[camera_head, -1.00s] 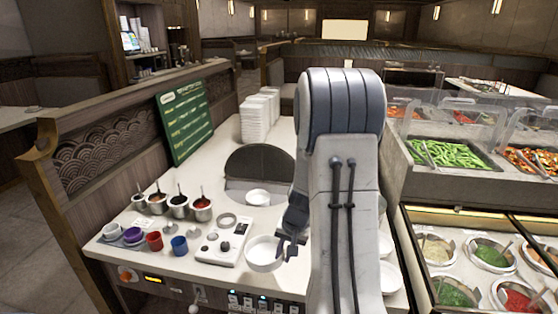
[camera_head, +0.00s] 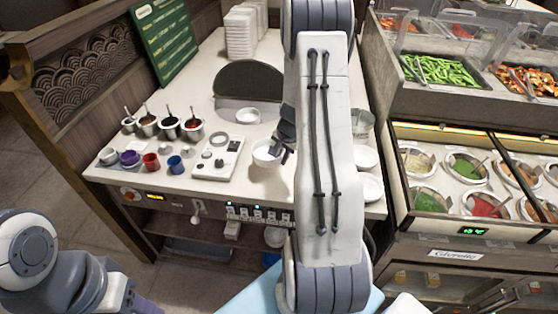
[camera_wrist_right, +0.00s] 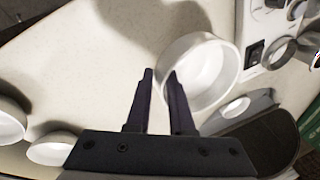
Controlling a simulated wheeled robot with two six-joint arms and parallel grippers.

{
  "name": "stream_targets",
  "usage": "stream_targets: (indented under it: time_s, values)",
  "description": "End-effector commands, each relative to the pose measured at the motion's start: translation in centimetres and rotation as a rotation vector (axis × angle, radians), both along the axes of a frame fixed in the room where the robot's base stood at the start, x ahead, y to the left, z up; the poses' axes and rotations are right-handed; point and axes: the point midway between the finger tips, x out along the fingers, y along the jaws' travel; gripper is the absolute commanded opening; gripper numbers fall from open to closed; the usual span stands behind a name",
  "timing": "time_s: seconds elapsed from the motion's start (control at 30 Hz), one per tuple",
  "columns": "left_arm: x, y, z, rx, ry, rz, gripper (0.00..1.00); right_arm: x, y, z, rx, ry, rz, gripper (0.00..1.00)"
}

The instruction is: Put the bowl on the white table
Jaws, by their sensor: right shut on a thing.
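The white bowl (camera_head: 266,153) is at the front of the white table (camera_head: 262,187), right of a control panel. It shows large in the right wrist view (camera_wrist_right: 207,75). My right gripper (camera_head: 287,150) is shut on its rim; in the right wrist view the fingertips (camera_wrist_right: 160,74) meet the rim's near side. I cannot tell whether the bowl touches the table or is just above it. My right arm hides part of the table. My left arm shows at the lower left, but its fingers are outside the picture.
More bowls (camera_head: 369,188) stand right of my arm. Sauce pots (camera_head: 170,126), coloured cups (camera_head: 151,162), a control panel (camera_head: 219,157) and stacked white containers (camera_head: 241,30) are on the table. A food bar (camera_head: 435,70) borders the right.

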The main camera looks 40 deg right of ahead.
Motion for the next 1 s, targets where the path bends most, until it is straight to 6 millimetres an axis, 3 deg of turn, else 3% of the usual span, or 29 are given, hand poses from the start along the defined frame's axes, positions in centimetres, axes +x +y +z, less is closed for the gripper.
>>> stream_targets:
  time_s: [0.17,0.4,0.67,0.7,0.77,1.0]
  values:
    - [0.0,0.0,0.3,0.0,0.0,0.0,0.5,1.2,0.1,-1.0,-0.001,0.0,0.0,0.0]
    - [0.0,0.0,-1.4,0.0,0.0,0.0,0.5,1.2,0.1,-4.5,0.0,0.0,-0.002,0.0]
    - [0.0,0.0,-1.3,0.0,0.0,0.0,0.5,1.2,0.1,-4.7,-0.002,-0.001,0.0,0.0]
    - [0.0,0.0,-1.3,0.0,0.0,0.0,0.5,1.1,0.1,-4.7,-0.001,0.0,0.0,0.28]
    - [0.0,0.0,-1.3,0.0,0.0,0.0,0.5,1.1,0.1,-4.7,-0.001,0.0,0.0,0.5]
    - [0.0,0.0,-1.3,0.0,0.0,0.0,0.5,1.1,0.1,-4.7,-0.001,0.0,0.001,0.5]
